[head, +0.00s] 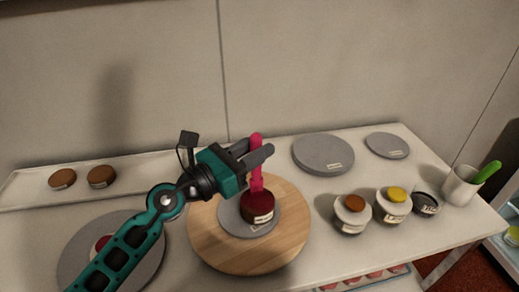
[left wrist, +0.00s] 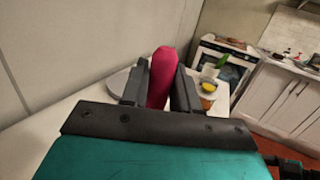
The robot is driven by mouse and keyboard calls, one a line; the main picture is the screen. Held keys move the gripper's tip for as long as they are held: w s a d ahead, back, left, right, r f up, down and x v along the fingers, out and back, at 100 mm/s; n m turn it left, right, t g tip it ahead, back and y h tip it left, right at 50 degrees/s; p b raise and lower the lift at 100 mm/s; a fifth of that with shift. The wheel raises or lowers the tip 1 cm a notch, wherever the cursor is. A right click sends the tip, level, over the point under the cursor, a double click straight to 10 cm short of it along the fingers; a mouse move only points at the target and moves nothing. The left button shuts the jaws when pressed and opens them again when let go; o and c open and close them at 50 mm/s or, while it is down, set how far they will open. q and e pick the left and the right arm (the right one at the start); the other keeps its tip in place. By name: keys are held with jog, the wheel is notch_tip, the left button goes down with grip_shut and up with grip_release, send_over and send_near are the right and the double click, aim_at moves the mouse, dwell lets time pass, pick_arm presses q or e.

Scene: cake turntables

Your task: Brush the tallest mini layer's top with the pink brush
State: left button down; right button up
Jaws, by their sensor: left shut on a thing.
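My left gripper (head: 256,155) is shut on the pink brush (head: 256,147), which points down. In the head view the brush's lower end meets or overlaps the top of a dark red mini layer (head: 259,207); I cannot tell if they touch. That layer has a label and stands on a grey disc on the round wooden turntable (head: 290,240). The brush handle also shows between the fingers in the left wrist view (left wrist: 162,78). Another red layer (head: 101,243) on a grey disc at the left is partly hidden by my arm. My right gripper is not in view.
Two brown layers (head: 101,177) sit on a white tray at the back left. Grey discs (head: 323,154) lie at the back right. Jars with brown and yellow tops (head: 396,194), a dark bowl (head: 426,204) and a white cup (head: 460,187) with a green brush stand at the right.

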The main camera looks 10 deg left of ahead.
aim_at(253, 135)
pick_arm(q)
jog(key=shift+a, duration=0.2)
jog(key=shift+r, duration=0.4)
jog(key=shift+r+p, duration=0.35)
jog(key=shift+r, duration=2.8)
jog(key=shift+f, duration=0.1)
jog(key=f+b, duration=0.1)
jog(key=f, duration=0.1)
jog(key=f+b, duration=0.2)
jog(key=w+f+b, duration=0.1)
jog(key=f+b, duration=0.1)
jog(key=shift+d+f, duration=0.1)
jog(key=shift+d, duration=0.05)
